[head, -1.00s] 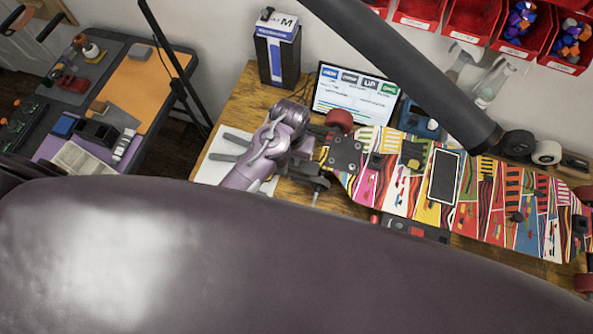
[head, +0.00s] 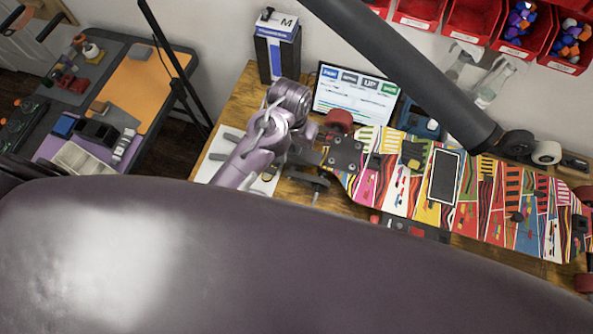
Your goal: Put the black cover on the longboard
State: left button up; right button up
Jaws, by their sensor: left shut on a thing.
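The longboard (head: 398,200) lies with its colourful graphic side up across the workbench. A dark rectangle with a white outline (head: 444,177) is on its middle; I cannot tell whether this is the black cover or an opening. My left gripper (head: 312,167) is at the board's left end, beside the truck plate (head: 344,154). It is shut on a small dark part (head: 320,183) that is partly hidden and that I cannot identify. My right gripper is not in view.
A thick dark tube (head: 410,75) slants over the board from above. A screen (head: 354,95), a tall box (head: 277,48) and red bins (head: 472,22) stand behind. A second table (head: 140,95) is at left. My own purple body fills the foreground.

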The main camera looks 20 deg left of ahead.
pick_arm(q)
jog(key=shift+s+r, duration=0.25)
jog(key=shift+r, duration=0.2)
jog(key=shift+a+f, duration=0.1)
